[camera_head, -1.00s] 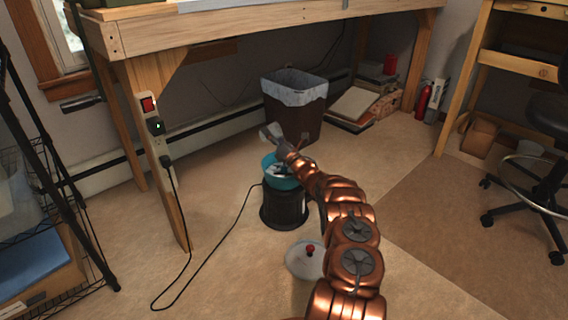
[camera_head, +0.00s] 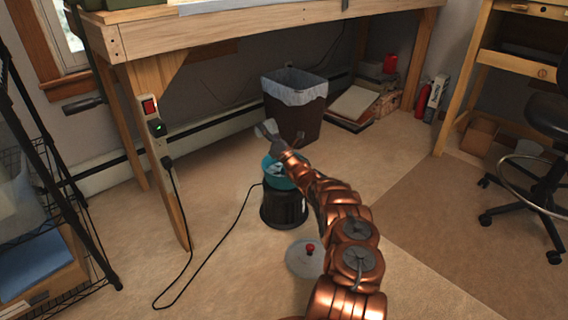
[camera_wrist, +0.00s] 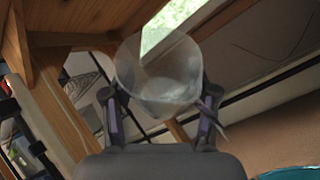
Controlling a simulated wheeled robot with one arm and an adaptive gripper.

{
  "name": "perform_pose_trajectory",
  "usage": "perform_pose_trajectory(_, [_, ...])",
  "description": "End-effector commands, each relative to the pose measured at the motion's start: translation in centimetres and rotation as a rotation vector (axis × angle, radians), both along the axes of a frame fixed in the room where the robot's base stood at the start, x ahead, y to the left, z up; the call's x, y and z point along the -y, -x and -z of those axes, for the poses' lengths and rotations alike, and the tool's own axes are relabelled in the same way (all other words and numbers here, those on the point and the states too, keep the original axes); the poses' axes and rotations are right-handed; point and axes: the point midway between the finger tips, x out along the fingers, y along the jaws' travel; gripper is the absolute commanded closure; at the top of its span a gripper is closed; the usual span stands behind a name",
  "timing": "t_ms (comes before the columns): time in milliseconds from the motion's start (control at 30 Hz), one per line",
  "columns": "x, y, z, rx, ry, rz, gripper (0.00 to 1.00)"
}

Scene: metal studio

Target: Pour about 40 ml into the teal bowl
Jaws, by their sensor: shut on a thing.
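The teal bowl (camera_head: 270,180) sits on a dark round stand on the floor, partly hidden by my arm. Its rim shows at the lower right corner of the wrist view (camera_wrist: 292,173). My gripper (camera_head: 274,137) is above the bowl, toward its far side. It is shut on a clear cup (camera_wrist: 160,75), held between the two fingers in the wrist view. The cup also shows small and pale in the head view (camera_head: 266,129). I cannot tell how much liquid is in it, and no stream shows. Small pale shapes show inside the bowl, too small to identify.
The dark stand (camera_head: 284,209) holds the bowl. A round pale lid with a red knob (camera_head: 305,258) is close to my arm. A lined waste bin (camera_head: 296,112) stands behind the gripper under the wooden workbench (camera_head: 240,32). A black cord (camera_head: 215,243) lies on the open floor at left.

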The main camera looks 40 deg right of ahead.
Motion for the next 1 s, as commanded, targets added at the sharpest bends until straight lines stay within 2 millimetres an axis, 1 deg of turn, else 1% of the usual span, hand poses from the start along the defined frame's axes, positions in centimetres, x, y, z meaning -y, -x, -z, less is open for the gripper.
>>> perform_pose_trajectory(467, [0.0, 0.0, -0.8, 0.036, -0.027, 0.001, 0.79])
perform_pose_trajectory(533, [0.0, -0.1, -0.6, 0.028, -0.021, 0.001, 0.79])
perform_pose_trajectory(700, [-0.1, -0.3, 1.0, -0.041, 0.049, 0.001, 0.79])
perform_pose_trajectory(800, [-0.2, -0.4, 3.4, -0.098, 0.093, 0.0, 0.79])
perform_pose_trajectory(900, [-0.2, -0.5, 5.3, -0.163, 0.149, 0.002, 0.79])
perform_pose_trajectory(1000, [-0.2, -0.5, 5.4, -0.186, 0.169, 0.002, 0.79])
